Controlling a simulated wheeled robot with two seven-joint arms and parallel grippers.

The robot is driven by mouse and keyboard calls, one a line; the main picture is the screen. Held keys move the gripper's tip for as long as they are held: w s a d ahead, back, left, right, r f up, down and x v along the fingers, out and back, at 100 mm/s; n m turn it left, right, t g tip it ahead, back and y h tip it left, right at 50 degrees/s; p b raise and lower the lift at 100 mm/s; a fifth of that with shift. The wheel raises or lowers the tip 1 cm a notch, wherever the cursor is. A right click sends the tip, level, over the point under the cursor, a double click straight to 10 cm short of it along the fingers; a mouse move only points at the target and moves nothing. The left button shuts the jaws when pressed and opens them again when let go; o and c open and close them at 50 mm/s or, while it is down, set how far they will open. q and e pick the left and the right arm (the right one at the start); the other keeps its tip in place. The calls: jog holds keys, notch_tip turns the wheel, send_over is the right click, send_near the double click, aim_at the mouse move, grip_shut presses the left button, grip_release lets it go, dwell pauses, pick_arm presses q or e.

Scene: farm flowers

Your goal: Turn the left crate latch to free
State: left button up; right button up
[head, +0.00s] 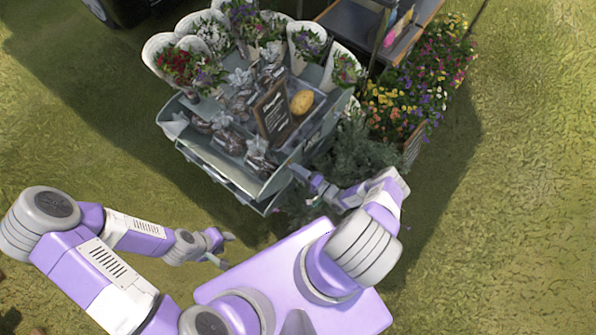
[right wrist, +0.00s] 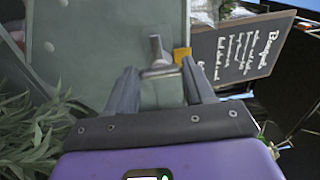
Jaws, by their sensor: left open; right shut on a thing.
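A small grey metal latch (right wrist: 158,52) stands on a pale green-grey panel (right wrist: 95,40) in the right wrist view, with a yellow-orange piece (right wrist: 182,55) beside it. My right gripper (right wrist: 161,78) is shut on the latch, one finger at each side. I cannot tell from this view whether it is the left one. In the head view my right gripper (head: 300,178) is at the near right corner of the grey-green flower stand (head: 235,170), where the latch is too small to make out. My left gripper (head: 225,250) is open and empty over the grass, in front of the stand.
Wrapped bouquets (head: 205,35), a dark chalkboard sign (head: 271,112) and a yellow object (head: 302,102) are on the stand. A leafy green plant (head: 355,150) grows close beside my right gripper. Bright flowers (head: 430,70) stand at the right. Grass at the left is clear.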

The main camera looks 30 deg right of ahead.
jog(key=o, duration=1)
jog(key=shift+o, duration=0.2)
jog(key=p+v, duration=0.1)
jog(key=v, duration=0.6)
jog(key=shift+s, duration=0.35)
jog(key=shift+d, duration=0.15)
